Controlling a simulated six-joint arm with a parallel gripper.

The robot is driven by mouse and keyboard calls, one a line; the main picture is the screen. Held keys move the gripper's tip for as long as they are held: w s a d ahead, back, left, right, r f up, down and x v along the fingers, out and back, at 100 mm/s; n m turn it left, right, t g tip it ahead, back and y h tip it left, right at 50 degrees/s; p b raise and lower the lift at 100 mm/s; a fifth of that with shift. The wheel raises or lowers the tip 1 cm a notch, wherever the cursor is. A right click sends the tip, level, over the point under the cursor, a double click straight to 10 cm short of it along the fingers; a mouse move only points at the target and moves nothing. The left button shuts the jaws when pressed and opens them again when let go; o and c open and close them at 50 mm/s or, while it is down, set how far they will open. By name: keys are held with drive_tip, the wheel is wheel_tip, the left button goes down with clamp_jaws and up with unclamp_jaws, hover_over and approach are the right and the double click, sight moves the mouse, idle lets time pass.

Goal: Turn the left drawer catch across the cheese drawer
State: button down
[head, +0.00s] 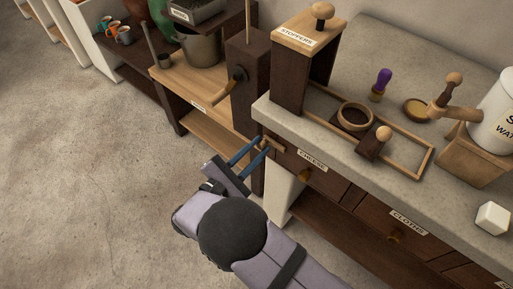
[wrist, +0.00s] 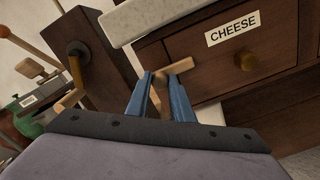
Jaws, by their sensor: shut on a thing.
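The cheese drawer (wrist: 222,62) is a dark wood front with a white CHEESE label and a round knob (wrist: 248,61). In the head view its label (head: 312,160) shows under the counter edge. The left drawer catch (wrist: 179,67) is a small light wood bar at the drawer's left end, tilted in the wrist view. It also shows in the head view (head: 270,143). My gripper (wrist: 163,79) has blue fingers shut on the catch. The drawer looks closed. The fingers partly hide the catch and its mount.
A dark post with a crank (wrist: 78,50) stands close to the left of the drawer. The stone counter (head: 395,55) overhangs above, with a stoppers box (head: 305,60) and a wooden frame on it. Open floor (head: 90,170) lies to the left.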

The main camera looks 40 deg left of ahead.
drive_tip(key=shift+f, duration=0.1)
drive_tip(key=c, duration=1.6)
unclamp_jaws()
drive_tip(key=shift+o, duration=0.2)
drive_tip(key=shift+s, duration=0.15)
drive_tip(key=s, duration=0.7)
